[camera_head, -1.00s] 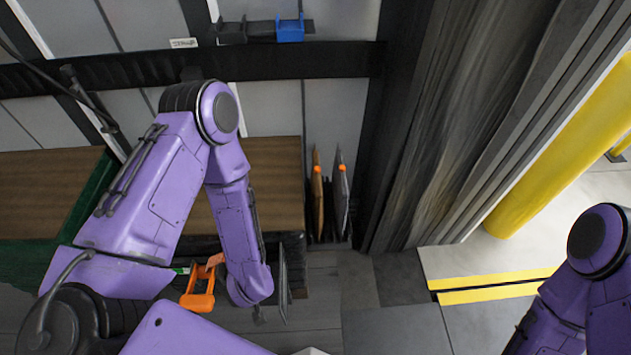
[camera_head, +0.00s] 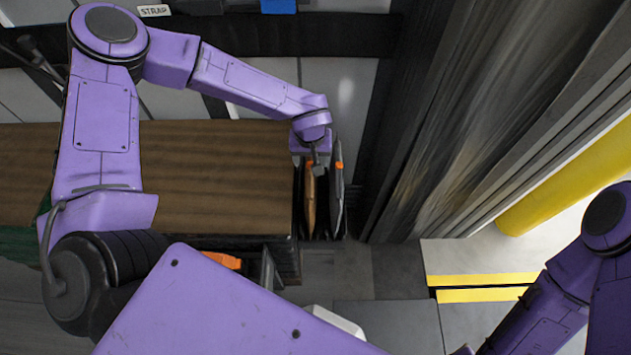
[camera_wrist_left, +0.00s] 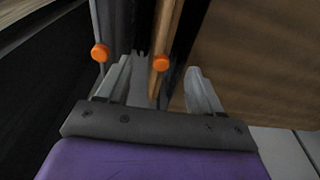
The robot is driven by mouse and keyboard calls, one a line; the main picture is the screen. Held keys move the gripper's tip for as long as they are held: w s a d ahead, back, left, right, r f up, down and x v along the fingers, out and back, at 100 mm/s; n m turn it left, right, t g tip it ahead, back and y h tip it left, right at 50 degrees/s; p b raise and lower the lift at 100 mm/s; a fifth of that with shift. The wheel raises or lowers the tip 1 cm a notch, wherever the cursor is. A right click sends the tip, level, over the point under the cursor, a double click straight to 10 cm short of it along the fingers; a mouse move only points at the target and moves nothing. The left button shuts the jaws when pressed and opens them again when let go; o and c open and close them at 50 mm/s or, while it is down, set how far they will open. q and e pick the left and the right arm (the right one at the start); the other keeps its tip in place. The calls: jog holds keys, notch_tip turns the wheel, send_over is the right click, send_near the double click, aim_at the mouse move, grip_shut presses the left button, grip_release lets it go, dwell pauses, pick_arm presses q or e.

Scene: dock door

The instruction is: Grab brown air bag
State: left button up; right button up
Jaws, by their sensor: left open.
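The brown air bag (camera_head: 310,205) stands upright, edge-on, in a dark narrow rack beside a grey air bag (camera_head: 337,195). Each has an orange cap at its top. My left gripper (camera_head: 315,163) is above the top of the brown bag, partly covering it. In the left wrist view, the open fingers (camera_wrist_left: 160,82) lie on either side of the brown bag's orange cap (camera_wrist_left: 160,62); the brown bag's edge (camera_wrist_left: 168,25) rises behind it. The grey bag's cap (camera_wrist_left: 100,53) is outside the left finger. I cannot tell whether a finger touches the bag. My right gripper is out of view.
A wood-topped bench (camera_head: 215,180) stands just left of the rack. A dark dock curtain (camera_head: 450,120) hangs close on the right, with a yellow post (camera_head: 565,185) beyond. An orange object (camera_head: 222,260) shows below the bench, partly hidden by my arm. Floor (camera_head: 395,265) is clear at the lower middle.

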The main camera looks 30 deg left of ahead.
aim_at(310, 170)
pick_arm(q)
notch_tip(310, 170, down, 4)
jog(key=shift+s+a+r, duration=0.1)
jog(key=f, duration=0.1)
jog(key=w+f+p, duration=0.1)
jog(key=f, duration=0.1)
jog(key=a+f, duration=0.1)
jog(key=f, duration=0.1)
jog(key=shift+w+f, duration=0.1)
jog(key=shift+w, duration=0.15)
jog(key=shift+d+f, duration=0.1)
jog(key=shift+f, duration=0.2)
grip_shut()
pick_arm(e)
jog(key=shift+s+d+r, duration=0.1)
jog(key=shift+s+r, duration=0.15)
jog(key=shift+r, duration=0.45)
